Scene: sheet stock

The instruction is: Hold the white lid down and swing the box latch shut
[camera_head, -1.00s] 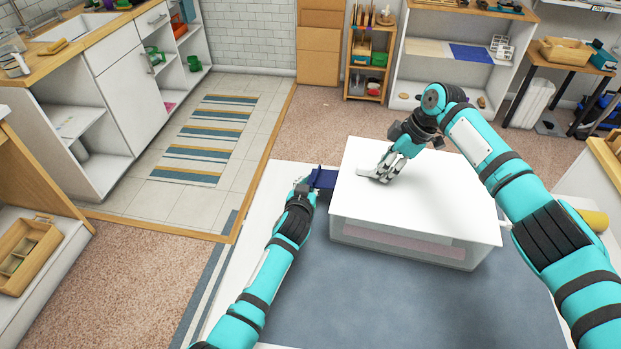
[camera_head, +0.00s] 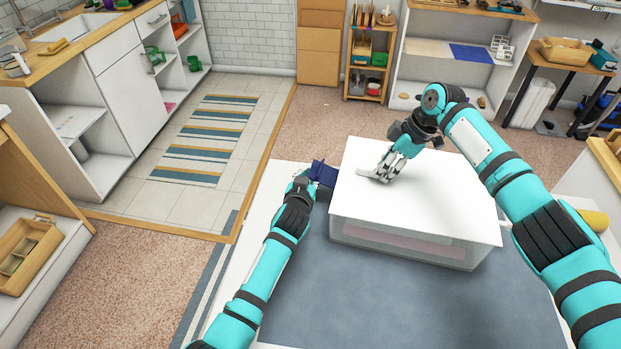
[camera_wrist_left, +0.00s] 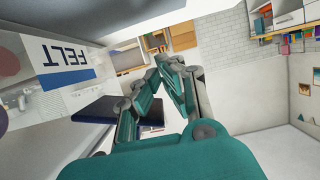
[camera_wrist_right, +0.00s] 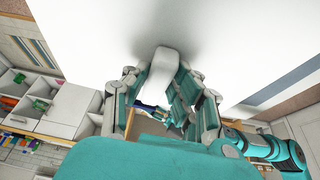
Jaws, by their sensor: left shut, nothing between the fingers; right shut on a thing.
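The white lid (camera_head: 440,195) lies flat on the translucent box (camera_head: 400,243) on the table. My right gripper (camera_head: 384,174) is over the lid's far left part, shut on a small white handle (camera_wrist_right: 163,66) that stands on the lid. The dark blue latch (camera_head: 323,174) sticks out from the box's left side and also shows in the left wrist view (camera_wrist_left: 100,112). My left gripper (camera_head: 302,184) is shut and empty, right beside the latch's left end. Whether its fingers touch the latch I cannot tell.
A blue-grey mat (camera_head: 400,305) covers the table in front of the box and is clear. A yellow roll (camera_head: 594,220) lies at the right, beyond my right arm. White FELT packaging (camera_wrist_left: 62,62) shows at the left of the left wrist view.

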